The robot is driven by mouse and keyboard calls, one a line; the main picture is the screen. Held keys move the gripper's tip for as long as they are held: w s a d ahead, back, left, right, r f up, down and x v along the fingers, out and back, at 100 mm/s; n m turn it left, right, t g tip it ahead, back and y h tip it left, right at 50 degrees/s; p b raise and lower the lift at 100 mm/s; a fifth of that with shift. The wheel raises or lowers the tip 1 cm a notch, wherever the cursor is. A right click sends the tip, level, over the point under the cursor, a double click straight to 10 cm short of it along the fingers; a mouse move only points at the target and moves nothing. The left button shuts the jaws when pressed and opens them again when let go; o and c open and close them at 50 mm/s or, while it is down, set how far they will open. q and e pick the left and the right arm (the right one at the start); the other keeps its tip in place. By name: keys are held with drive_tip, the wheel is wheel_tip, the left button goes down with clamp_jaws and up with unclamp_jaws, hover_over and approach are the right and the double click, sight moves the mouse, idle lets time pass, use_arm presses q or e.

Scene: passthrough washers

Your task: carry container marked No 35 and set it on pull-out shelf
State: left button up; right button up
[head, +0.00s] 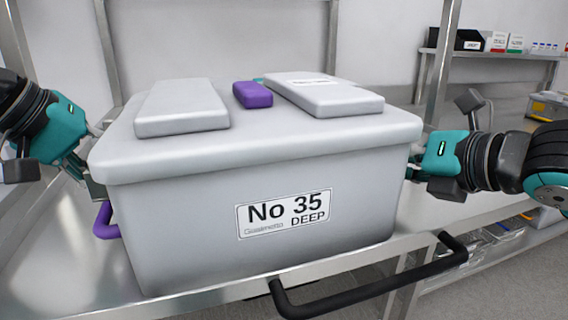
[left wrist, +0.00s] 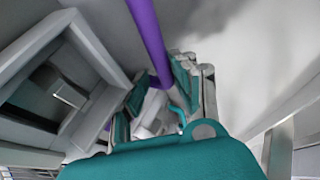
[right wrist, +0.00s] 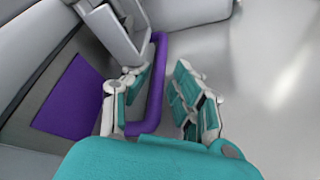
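The grey container marked No 35 (head: 190,215) stands upright on a metal surface, its label facing me. A purple handle (head: 103,222) shows low on its left side. My left gripper (head: 92,160) is beside that side; in the left wrist view the purple bar (left wrist: 147,35) runs between its parted fingers, close to the right one. My right gripper (head: 415,160) is at the right side, where the handle is hidden in the head view.
Two light grey slabs (head: 182,108) and a purple block (head: 252,95) lie on the container's top. A black bar handle (head: 370,288) juts from the front edge of the metal surface (head: 65,260). Uprights stand behind; a shelf with small boxes (head: 497,42) is at the back right.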

use_arm(q)
drive_tip(key=shift+o, duration=0.2)
drive_tip(key=shift+s+r, duration=0.1)
drive_tip(key=shift+r, duration=0.25)
use_arm(e)
drive_tip(key=shift+o, duration=0.4)
drive_tip(key=shift+s+a+r, duration=0.1)
drive_tip(key=shift+r, duration=0.25)
drive_tip(key=shift+s, duration=0.15)
use_arm(q)
drive_tip(key=v, duration=0.7)
drive_tip(key=shift+s+a, duration=0.2)
use_arm(e)
drive_tip(key=shift+v, duration=5.95)
use_arm(q)
drive_tip(key=shift+r, duration=0.1)
use_arm(e)
drive_tip(key=shift+f, duration=0.25)
